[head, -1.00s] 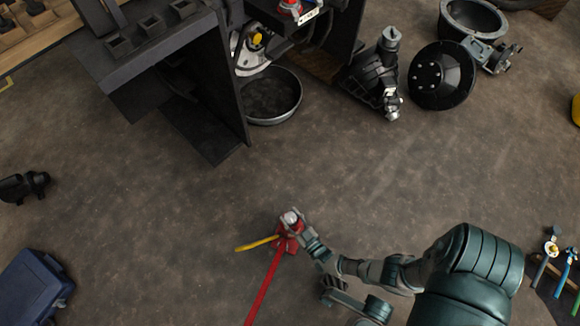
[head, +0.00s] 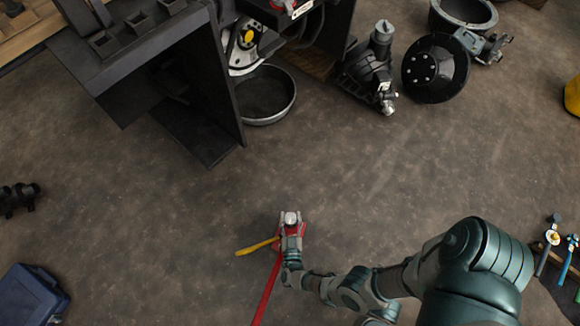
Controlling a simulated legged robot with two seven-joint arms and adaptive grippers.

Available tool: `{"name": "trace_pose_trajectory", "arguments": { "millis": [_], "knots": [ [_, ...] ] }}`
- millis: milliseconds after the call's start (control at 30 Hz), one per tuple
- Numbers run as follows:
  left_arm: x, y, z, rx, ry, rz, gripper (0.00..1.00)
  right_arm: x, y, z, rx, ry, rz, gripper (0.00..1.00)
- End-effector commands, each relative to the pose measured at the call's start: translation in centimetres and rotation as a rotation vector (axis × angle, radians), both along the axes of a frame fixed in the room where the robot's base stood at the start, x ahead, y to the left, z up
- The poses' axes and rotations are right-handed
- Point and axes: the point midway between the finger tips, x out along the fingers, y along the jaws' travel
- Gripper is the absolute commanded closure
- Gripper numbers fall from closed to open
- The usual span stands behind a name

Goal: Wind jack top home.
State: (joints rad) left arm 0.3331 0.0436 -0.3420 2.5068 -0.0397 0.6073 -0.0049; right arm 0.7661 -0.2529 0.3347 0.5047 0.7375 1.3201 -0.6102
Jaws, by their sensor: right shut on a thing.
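The red jack (head: 279,242) stands on the floor at the lower middle of the head view. Its silver round top (head: 290,218) points up. A yellow handle (head: 256,246) sticks out to the left, and a long red bar (head: 265,292) runs down toward the bottom edge. My right gripper (head: 291,232) is shut on the jack top, reaching in from the lower right; its fingers hide part of the jack. My left gripper is out of view.
The stripped forklift frame (head: 225,75) stands at the upper left, with a round black pan (head: 266,95) beside it. Black machine parts (head: 375,70) and a black disc (head: 435,71) lie at the upper right. A blue case (head: 32,296) is at the lower left. Floor around the jack is clear.

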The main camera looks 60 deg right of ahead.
Motion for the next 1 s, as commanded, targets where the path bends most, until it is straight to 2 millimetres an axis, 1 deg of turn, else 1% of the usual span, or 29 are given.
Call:
{"name": "trace_pose_trajectory", "arguments": {
  "millis": [33, 467, 500, 600, 867, 1000],
  "knots": [
    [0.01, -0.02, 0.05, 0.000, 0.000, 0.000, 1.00, 0.27, -0.20, 0.42, -0.008, -0.009, -0.009, 0.87],
    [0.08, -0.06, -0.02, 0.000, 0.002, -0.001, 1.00, 0.38, -0.24, 0.52, -0.010, -0.013, -0.017, 0.87],
    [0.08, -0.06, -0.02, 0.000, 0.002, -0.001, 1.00, 0.40, -0.25, 0.53, -0.010, -0.013, -0.017, 0.50],
    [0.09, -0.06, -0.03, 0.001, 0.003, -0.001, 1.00, 0.38, -0.21, 0.48, -0.008, -0.012, -0.016, 0.26],
    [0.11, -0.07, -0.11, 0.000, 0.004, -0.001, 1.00, 0.21, -0.10, 0.22, -0.005, -0.006, -0.015, 0.26],
    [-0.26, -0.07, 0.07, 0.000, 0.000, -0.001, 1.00, -0.24, 0.69, 0.09, -0.003, -0.004, -0.015, 0.26]
  ]
}}
